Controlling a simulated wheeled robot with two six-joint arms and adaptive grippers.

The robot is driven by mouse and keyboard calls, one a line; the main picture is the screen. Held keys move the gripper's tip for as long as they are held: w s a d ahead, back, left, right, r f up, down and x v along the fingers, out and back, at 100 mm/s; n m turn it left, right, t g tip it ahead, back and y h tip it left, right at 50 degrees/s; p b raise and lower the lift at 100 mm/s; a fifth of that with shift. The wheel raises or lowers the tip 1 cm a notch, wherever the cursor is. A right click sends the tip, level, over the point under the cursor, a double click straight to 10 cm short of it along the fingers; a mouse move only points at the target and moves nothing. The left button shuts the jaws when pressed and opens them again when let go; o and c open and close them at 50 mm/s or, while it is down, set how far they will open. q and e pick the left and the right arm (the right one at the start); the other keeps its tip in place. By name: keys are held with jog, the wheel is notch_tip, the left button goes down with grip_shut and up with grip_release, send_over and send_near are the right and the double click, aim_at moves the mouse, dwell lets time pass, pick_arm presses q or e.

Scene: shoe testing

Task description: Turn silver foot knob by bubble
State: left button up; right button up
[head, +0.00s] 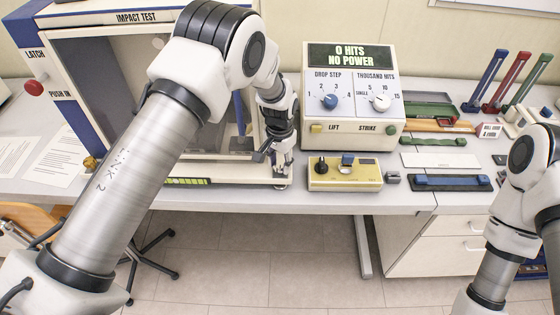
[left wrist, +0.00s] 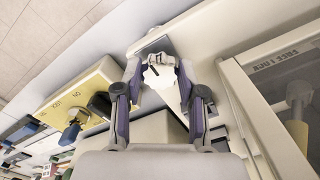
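My left gripper (head: 281,170) points down at the front right corner of the impact tester's base (head: 225,171). In the left wrist view the silver foot knob (left wrist: 159,73) lies between the two fingertips of my left gripper (left wrist: 158,80). The fingers stand apart on either side of it; I cannot make out firm contact. In the head view the gripper mostly hides the knob. A yellow-green bubble vial (head: 187,181) lies along the front edge of the base, left of the gripper. My right gripper is out of view.
A yellow control box (head: 345,174) with a black knob stands just right of my left gripper. The white counter unit (head: 352,92) stands behind it. Tool trays (head: 450,183) lie further right. The table's front edge is close.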

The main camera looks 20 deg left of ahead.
pick_arm(q)
jog(key=shift+f+n, duration=0.1)
jog(key=shift+n, duration=0.2)
jog(key=shift+f+n+b, duration=0.1)
jog(key=shift+n+b, duration=1.15)
jog(key=shift+n, duration=0.65)
jog(key=n+b, duration=0.1)
jog(key=n, duration=0.4)
jog(key=shift+d+b, duration=0.1)
jog(key=shift+b, duration=0.2)
jog(key=shift+n, duration=0.3)
jog(key=o, duration=1.1)
jog(key=shift+o, duration=0.2)
jog(key=shift+w, duration=0.1)
